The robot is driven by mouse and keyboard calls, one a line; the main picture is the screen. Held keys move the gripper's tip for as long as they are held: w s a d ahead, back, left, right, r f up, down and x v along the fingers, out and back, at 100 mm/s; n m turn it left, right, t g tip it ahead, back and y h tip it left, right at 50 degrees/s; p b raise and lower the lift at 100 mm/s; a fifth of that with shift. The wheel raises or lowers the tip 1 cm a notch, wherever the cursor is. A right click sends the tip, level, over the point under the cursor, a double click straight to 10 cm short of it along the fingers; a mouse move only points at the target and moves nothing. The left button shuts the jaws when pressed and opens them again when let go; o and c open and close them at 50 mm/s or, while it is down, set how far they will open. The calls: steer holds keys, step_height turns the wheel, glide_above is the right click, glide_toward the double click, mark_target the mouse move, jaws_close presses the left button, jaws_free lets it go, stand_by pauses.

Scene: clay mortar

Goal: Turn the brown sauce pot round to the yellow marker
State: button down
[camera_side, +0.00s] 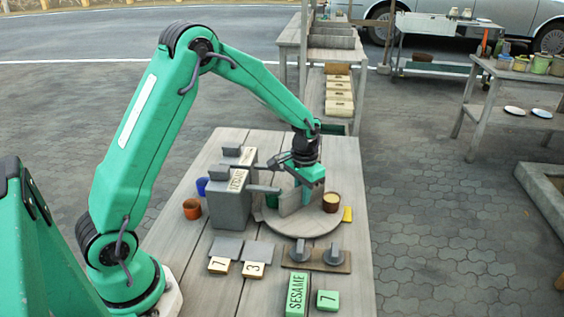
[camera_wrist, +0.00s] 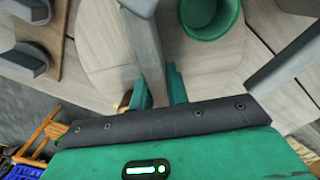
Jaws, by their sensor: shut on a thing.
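The round turntable (camera_side: 300,229) lies on the plank table and bears a grey upright slab (camera_side: 288,204). My gripper (camera_side: 304,186) is shut on the slab, with green fingers on both sides of it in the wrist view (camera_wrist: 159,92). The brown sauce pot (camera_side: 331,206), with pale sauce, stands near the turntable's right edge. The yellow marker (camera_side: 347,215) lies close to the pot, slightly nearer the camera, just outside the disc. A green pot (camera_wrist: 208,18) is on the disc's other side, partly hidden in the side view. Most of the brown pot is hidden in the wrist view.
A grey dispenser block (camera_side: 229,207) stands left of the turntable with its arm reaching toward it. An orange pot (camera_side: 192,209) and a blue pot (camera_side: 202,187) stand further left. Grey knobs (camera_side: 300,252), number tiles (camera_side: 219,265) and a green SESAME block (camera_side: 297,295) occupy the front.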

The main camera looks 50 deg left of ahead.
steer(key=c, duration=1.4)
jaws_free()
steer(key=shift+o, duration=0.2)
steer(key=shift+r, duration=0.1)
step_height(320, 180, up, 7)
steer(key=shift+f, duration=0.15)
steer(key=shift+r, duration=0.55)
